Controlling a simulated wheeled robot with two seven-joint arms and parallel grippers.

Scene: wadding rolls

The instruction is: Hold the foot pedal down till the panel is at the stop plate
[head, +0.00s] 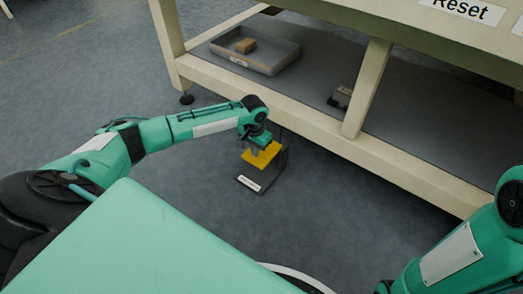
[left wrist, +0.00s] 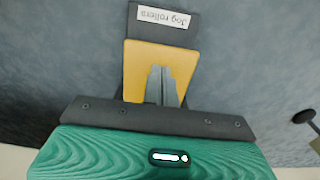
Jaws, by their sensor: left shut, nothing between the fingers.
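The yellow foot pedal (head: 268,156) sits on a dark base (head: 274,177) on the floor, by the front edge of the bench. My left gripper (head: 257,150) is shut and empty, pointing down at the pedal. In the left wrist view its fingertips (left wrist: 162,72) lie over the middle of the yellow pedal plate (left wrist: 136,72). I cannot tell whether they touch or press it. A white label (left wrist: 163,19) on the base reads "Jog rollers". My right arm shows at the lower right of the head view, but its gripper is out of sight. No panel or stop plate is visible.
A cream bench frame (head: 290,112) with a grey lower shelf (head: 420,130) stands behind the pedal. The floor around the pedal is clear.

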